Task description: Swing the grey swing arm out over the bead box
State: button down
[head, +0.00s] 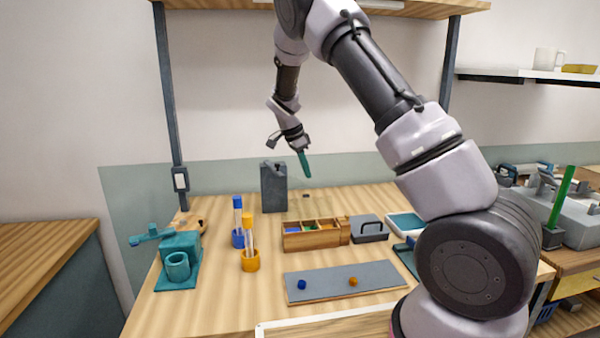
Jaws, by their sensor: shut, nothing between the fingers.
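The wooden bead box (300,243) stands mid-table, with blue, green and orange contents in its compartments. No part clearly reads as a grey swing arm. A dark grey upright canister-like block (274,188) stands behind the box, and a low grey block with a dark handle (369,229) stands at its right end. A faint, see-through shape (307,206) shows behind the box, too unclear to name. My gripper (305,164) hangs in the air above and behind the box, right of the dark grey block. Its teal fingers are shut and empty.
A teal fixture with a side arm (180,245) stands at the left. Blue (238,236) and orange (250,260) holders stand between it and the box. My arm hides part of the right side.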

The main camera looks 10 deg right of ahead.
jog(key=w+d+r+v, duration=0.1)
jog(key=v, duration=0.8)
jog(key=s+d+r+n+y, duration=0.25)
jog(key=s+d+r, duration=0.25)
jog(key=s+r, duration=0.3)
jog(key=s+d+r+n+t+y, duration=0.1)
jog(key=s+r+n+t, duration=0.1)
jog(key=s, duration=0.7)
jog(key=s+d+r+n+t+y, duration=0.1)
jog(key=s+n, duration=0.3)
jog(key=s, duration=0.5)
jog(key=s+d+r+n+t+y, duration=0.1)
jog(key=s+r+n+t, duration=0.2)
jog(key=s, duration=0.7)
jog(key=shift+r, duration=0.4)
